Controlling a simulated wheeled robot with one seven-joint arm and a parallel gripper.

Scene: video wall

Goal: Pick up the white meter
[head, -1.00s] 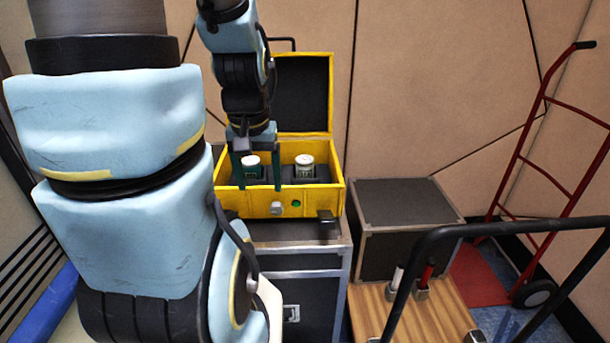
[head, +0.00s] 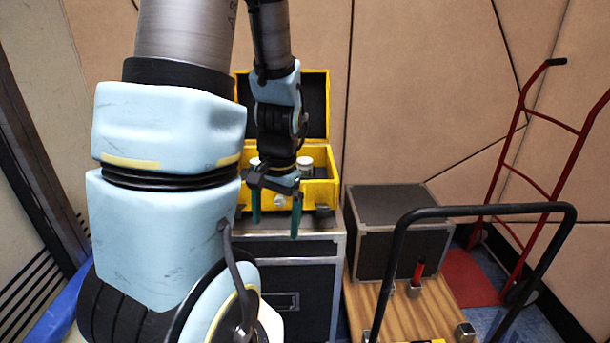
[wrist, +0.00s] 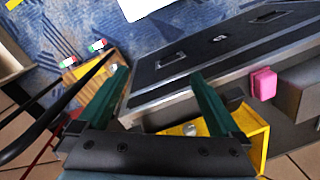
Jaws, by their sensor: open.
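Two round white-topped things sit in the yellow case in the head view. I cannot tell whether either is the white meter. My gripper (head: 274,220) is open and empty, fingers pointing down, in front of the yellow case (head: 322,190) and lower than its rim. In the wrist view my gripper (wrist: 160,95) has nothing between its fingers, and the case's white front knob (wrist: 190,130) shows below them.
The yellow case stands open on a black flight case (head: 285,280). A smaller black box (head: 395,235) and a red-topped thing (head: 418,272) are on the wooden trolley (head: 415,310), whose black handle (head: 490,210) rises at front. A red hand truck (head: 540,170) stands right. A pink block (wrist: 263,83) shows in the wrist view.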

